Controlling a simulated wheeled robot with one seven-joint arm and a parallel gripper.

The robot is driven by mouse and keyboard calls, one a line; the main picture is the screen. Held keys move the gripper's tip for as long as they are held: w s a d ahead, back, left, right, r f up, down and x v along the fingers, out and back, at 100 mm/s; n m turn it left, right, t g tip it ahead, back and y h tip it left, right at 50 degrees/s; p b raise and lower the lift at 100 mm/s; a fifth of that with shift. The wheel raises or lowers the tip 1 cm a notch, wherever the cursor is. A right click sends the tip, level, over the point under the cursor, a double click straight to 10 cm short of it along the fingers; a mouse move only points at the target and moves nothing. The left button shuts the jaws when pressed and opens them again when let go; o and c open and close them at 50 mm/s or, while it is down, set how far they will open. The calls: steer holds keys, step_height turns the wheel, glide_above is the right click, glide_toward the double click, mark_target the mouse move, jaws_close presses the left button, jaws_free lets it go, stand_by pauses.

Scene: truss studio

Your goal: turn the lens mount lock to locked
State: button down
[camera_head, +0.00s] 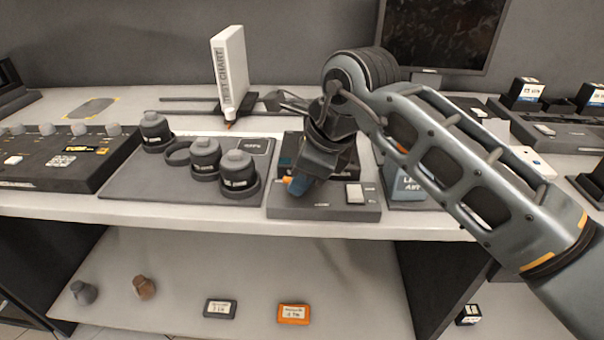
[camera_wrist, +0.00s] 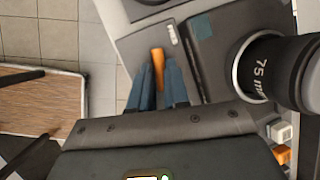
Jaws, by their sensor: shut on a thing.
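The lens mount lock is an orange lever (camera_wrist: 157,58) on a grey base (camera_wrist: 150,38). In the wrist view the blue fingertips of my gripper (camera_wrist: 160,88) are on either side of the lever, closed on it. The lever's tip shows beyond the fingers. A black lens marked 75 mm (camera_wrist: 282,72) sits in a pale ring on the dark mount body to the right. In the head view my gripper (camera_head: 297,186) points down at the left part of the grey base (camera_head: 340,211), with a bit of orange beside the fingers. My wrist hides much of the mount there.
A tray (camera_head: 122,185) with several dark lenses stands left of the mount. A white test chart (camera_head: 230,66) stands behind. A control panel (camera_head: 55,165) is at far left, a monitor (camera_head: 440,30) at the back. The worktop's front edge runs close before the base.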

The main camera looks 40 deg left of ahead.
steer(key=m+t, duration=0.1)
steer(key=m, duration=0.1)
steer(key=m+t, duration=0.1)
steer(key=m, duration=0.1)
steer(key=shift+s+m+h, duration=0.2)
steer(key=shift+m+h, duration=0.1)
steer(key=m, duration=0.1)
steer(key=m+t+h, duration=0.1)
steer(key=m, duration=0.1)
steer(key=shift+s+a+m, duration=0.15)
steer(key=shift+m, duration=0.15)
steer(key=m, duration=0.2)
steer(key=m+t+h+b, duration=0.1)
steer(key=m, duration=0.1)
steer(key=shift+s+a+h, duration=0.15)
steer(key=shift+a+h, duration=0.05)
steer(key=shift+h, duration=0.1)
steer(key=shift+a+m+t+h+b, duration=0.1)
steer(key=shift+m+t+h+b, duration=0.35)
steer(key=shift+m, duration=1.25)
steer(key=shift+h, duration=0.25)
steer(key=c, duration=1.1)
jaws_free()
